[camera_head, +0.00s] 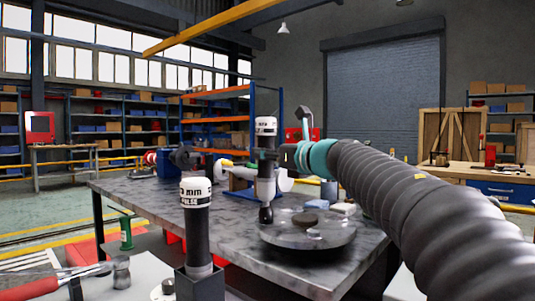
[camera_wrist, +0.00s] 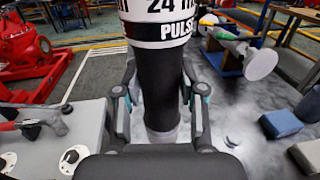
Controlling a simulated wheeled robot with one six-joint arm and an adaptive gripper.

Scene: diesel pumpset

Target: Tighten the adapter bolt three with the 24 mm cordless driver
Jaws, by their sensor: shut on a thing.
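My gripper (camera_head: 283,156) is shut on the black body of the 24 mm cordless driver (camera_head: 265,138). The driver is upright, with a white cap. In the wrist view the driver (camera_wrist: 158,75) reads "24" and "PULSE", with a finger of my gripper (camera_wrist: 162,105) on each side. In the head view its dark socket end points down at the left edge of a round grey metal plate (camera_head: 335,235) on the table. I cannot tell whether it touches. Adapter bolt three cannot be made out in either view.
A second white-capped driver (camera_head: 195,230) stands in a dark holder (camera_head: 200,284) at the front. The grey worktable (camera_head: 140,198) also bears a white cylindrical part (camera_head: 240,175) and small blocks (camera_head: 343,208). A red machine (camera_wrist: 30,50) stands beyond the table in the wrist view.

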